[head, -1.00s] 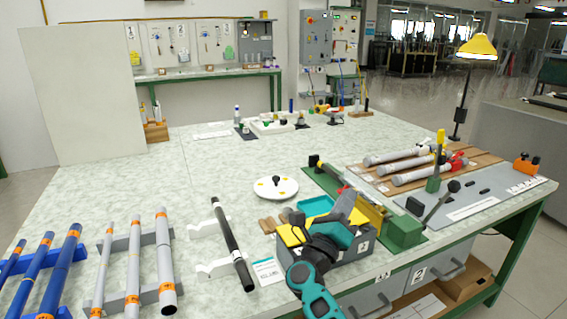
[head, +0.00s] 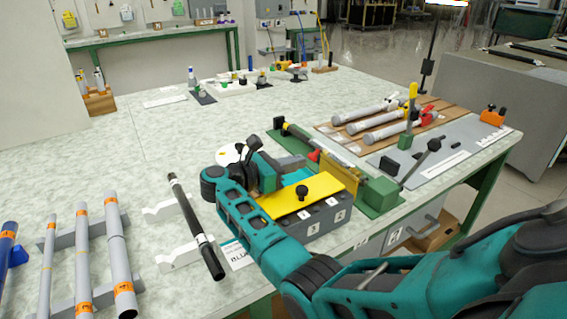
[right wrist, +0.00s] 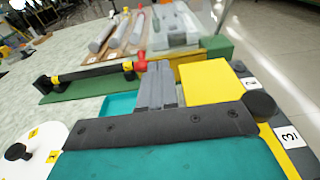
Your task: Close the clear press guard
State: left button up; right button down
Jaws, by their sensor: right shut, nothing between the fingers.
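The press fixture has a green base (head: 283,138), a dark bar with a red end (head: 314,155), a yellow plate (head: 350,182) and a green block (head: 379,194). My right gripper (head: 297,163) is shut and empty, low in front of the fixture, behind the yellow-topped box. In the right wrist view its grey fingers (right wrist: 157,78) lie together, pointing toward the red end (right wrist: 140,62) and the yellow plate (right wrist: 203,82). I cannot tell whether they touch anything. My left gripper is out of view.
The yellow-topped grey box (head: 322,220), with a black knob, stands close beside my right arm. A black rod (head: 195,222) on white supports lies left. Grey tubes (head: 372,122) lie on wooden racks behind the fixture.

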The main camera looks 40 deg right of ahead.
aim_at(325, 155)
jog(key=d, duration=0.4)
jog(key=shift+s+d+f, duration=0.1)
jog(key=shift+s+f, duration=0.05)
jog(key=shift+s, duration=0.05)
jog(key=shift+d+f, duration=0.1)
jog(key=shift+d, duration=0.4)
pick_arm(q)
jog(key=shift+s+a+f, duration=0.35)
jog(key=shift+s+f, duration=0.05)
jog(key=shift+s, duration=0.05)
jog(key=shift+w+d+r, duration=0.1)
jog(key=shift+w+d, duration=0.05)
